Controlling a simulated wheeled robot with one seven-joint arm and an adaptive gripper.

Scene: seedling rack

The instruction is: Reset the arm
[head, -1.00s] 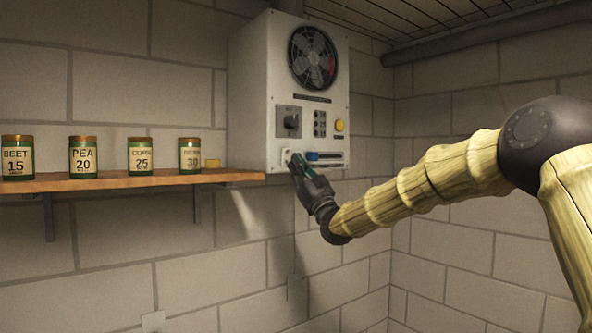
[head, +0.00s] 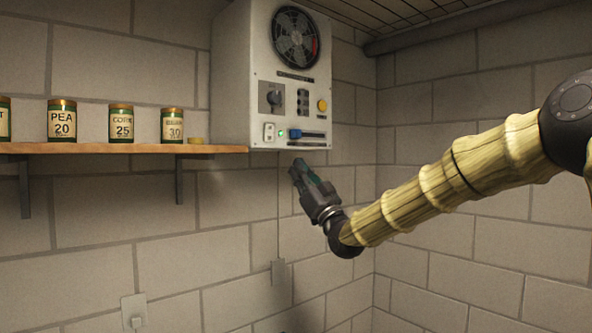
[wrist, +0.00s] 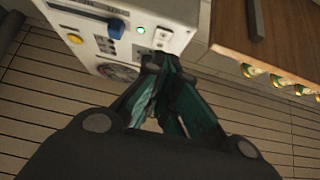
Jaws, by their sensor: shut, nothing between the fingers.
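My gripper (head: 299,168) is shut and empty, just below the lower edge of a white control box (head: 238,100) on the wall. In the wrist view my gripper (wrist: 152,66) shows its dark and green fingers closed, with the box's panel (wrist: 175,14) beyond them. The panel carries a fan (head: 296,37), a dark knob (head: 272,97), a yellow button (head: 322,105), a blue slider (head: 296,134) and a white rocker switch (head: 269,132). A small green light (head: 281,134) glows beside the switch. The fingers look apart from the panel.
A wooden shelf (head: 100,148) on brackets is left of the box, holding several labelled jars, among them a PEA jar (head: 62,121). A wall plate (head: 134,312) sits low on the block wall.

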